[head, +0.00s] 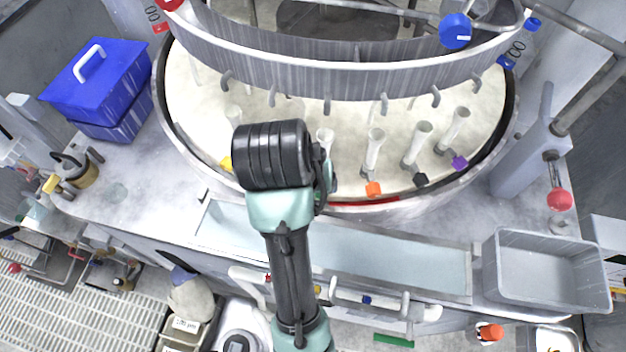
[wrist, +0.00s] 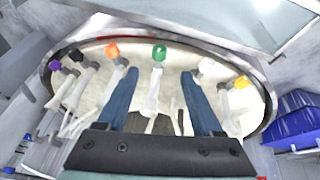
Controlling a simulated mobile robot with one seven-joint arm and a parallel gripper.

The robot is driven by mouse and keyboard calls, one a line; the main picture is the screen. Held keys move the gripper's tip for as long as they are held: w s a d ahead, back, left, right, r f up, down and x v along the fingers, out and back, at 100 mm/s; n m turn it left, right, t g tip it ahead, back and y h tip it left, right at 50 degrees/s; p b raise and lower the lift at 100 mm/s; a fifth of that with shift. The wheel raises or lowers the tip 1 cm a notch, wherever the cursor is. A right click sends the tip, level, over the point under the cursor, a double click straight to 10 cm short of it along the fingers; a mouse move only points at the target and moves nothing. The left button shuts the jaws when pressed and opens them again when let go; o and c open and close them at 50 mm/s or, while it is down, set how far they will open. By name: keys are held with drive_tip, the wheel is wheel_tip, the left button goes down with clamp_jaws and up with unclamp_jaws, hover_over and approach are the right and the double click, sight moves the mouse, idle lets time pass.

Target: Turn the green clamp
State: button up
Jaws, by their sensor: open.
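The green clamp (wrist: 158,54) shows in the wrist view as a green end on a pale stem, at the upper middle. My gripper (wrist: 160,76) is open, with its two blue fingers on either side of the clamp's stem and nothing held. The green end appears beyond the fingertips. I cannot tell whether a finger touches the stem. In the head view my arm hides the green end and most of the gripper.
An orange clamp (wrist: 112,50) stands left of the green one, and a white clamp (wrist: 207,68) stands right. Purple (head: 459,162), black (head: 420,180) and yellow (head: 226,163) clamps share the round platen. A blue box (head: 105,75) and a grey tray (head: 548,272) flank it.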

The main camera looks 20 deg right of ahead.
drive_tip(key=p+x, duration=0.2)
drive_tip(key=x, duration=0.9)
drive_tip(key=shift+f, duration=0.3)
drive_tip(key=shift+d, duration=0.15)
clamp_jaws()
